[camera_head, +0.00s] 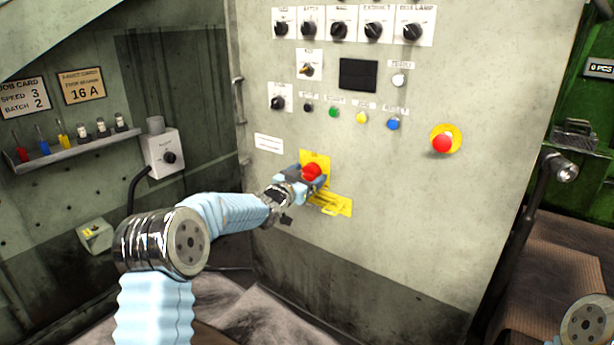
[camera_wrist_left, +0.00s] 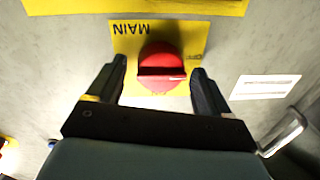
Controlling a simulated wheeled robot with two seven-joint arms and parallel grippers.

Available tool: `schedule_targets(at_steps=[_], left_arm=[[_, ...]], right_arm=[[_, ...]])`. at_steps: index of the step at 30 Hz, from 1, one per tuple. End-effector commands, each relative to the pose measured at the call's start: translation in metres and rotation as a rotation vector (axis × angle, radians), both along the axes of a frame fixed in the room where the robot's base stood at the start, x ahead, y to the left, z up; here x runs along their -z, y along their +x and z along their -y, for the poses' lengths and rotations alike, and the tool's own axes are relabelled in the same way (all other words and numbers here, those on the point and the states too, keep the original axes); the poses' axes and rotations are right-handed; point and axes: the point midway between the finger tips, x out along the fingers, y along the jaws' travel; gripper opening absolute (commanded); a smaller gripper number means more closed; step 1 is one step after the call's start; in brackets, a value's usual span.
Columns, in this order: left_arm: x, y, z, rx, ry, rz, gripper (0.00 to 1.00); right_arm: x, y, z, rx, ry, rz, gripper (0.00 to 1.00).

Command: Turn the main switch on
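The main switch is a red rotary knob (camera_head: 312,171) on a yellow plate (camera_head: 318,158), low on the grey panel. In the left wrist view the red knob (camera_wrist_left: 161,68) has a raised grip bar lying across the picture, and its yellow plate (camera_wrist_left: 128,40) reads MAIN and OFF, upside down. My left gripper (camera_head: 303,180) is at the knob. In the left wrist view its two fingers (camera_wrist_left: 158,82) are apart, one on each side of the knob, with a gap to it on both sides. My right gripper is not in view; only part of my right arm shows at the lower right corner.
The panel (camera_head: 400,190) carries several black knobs, coloured buttons, a dark display (camera_head: 358,75) and a red emergency button (camera_head: 442,142) on yellow. A shelf (camera_head: 70,148) and a grey switch box (camera_head: 163,155) are at left.

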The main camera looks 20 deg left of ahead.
Motion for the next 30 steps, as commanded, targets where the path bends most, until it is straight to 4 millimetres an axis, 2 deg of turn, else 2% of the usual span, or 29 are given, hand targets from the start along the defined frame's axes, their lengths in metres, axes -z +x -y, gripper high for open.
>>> schedule_targets(at_steps=[1, 10, 20, 30], left_arm=[[0.000, 0.000, 0.000, 0.000, 0.000, 0.000, 0.71], [0.000, 0.000, 0.000, 0.001, 0.000, 0.000, 0.27], [0.004, 0.000, 0.001, 0.002, 0.052, 0.019, 0.27], [0.008, -0.001, 0.002, 0.003, 0.279, 0.103, 0.27]], right_arm=[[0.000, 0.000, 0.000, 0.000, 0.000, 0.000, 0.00], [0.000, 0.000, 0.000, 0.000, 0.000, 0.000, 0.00], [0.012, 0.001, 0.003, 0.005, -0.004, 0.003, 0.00], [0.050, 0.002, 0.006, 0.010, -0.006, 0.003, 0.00]])
